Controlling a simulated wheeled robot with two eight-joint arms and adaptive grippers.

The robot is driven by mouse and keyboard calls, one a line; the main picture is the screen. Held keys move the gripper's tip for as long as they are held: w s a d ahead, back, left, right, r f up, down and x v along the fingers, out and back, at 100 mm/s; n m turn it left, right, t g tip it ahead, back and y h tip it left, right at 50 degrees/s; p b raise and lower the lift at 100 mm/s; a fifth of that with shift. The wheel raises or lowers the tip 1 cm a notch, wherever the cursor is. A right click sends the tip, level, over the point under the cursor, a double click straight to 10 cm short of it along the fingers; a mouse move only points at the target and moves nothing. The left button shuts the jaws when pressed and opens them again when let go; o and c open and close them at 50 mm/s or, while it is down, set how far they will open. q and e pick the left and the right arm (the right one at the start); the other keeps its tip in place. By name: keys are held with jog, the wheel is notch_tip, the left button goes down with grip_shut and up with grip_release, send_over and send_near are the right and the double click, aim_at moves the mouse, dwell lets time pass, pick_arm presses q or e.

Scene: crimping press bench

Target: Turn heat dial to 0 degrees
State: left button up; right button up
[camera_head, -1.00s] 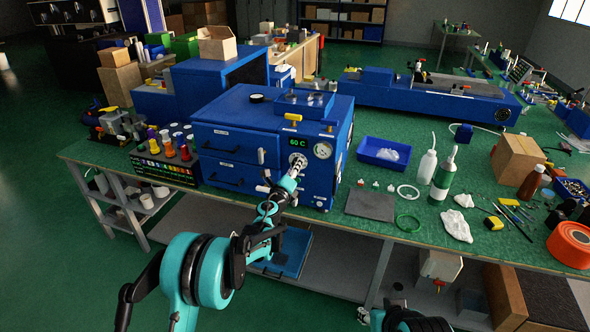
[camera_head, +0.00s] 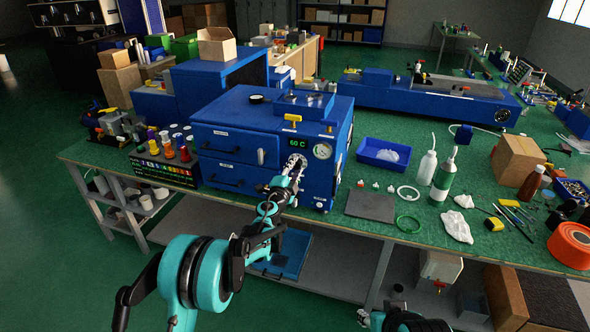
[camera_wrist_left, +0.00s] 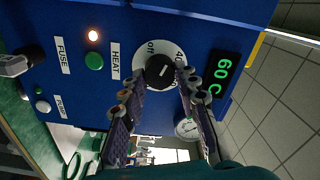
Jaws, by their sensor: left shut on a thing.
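The heat dial (camera_wrist_left: 160,71) is a black knob with a white mark on a white scale plate. "off" and "40" are readable beside it. My left gripper (camera_wrist_left: 163,82) is shut on the dial, with one fingertip on each side of the knob. In the head view, my left gripper (camera_head: 296,164) is at the front of the blue oven (camera_head: 236,135) and hides most of the dial. The green display (camera_head: 296,143) reads 60 C; it also shows in the wrist view (camera_wrist_left: 221,75). Only a tip of my right gripper (camera_head: 363,317) shows at the bottom edge.
A round gauge (camera_head: 322,151) sits right of the dial. A HEAT label, a green button (camera_wrist_left: 94,61) and a lit lamp (camera_wrist_left: 93,36) are nearby. A blue tray (camera_head: 384,153) and a grey plate (camera_head: 370,205) lie on the bench to the right.

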pick_arm(q)
jog(key=n, duration=0.5)
jog(key=shift+n, duration=0.3)
jog(key=shift+a+n, duration=0.1)
jog(key=shift+n, duration=2.1)
jog(key=o, duration=1.1)
jog(key=shift+o, duration=0.2)
jog(key=v, duration=1.2)
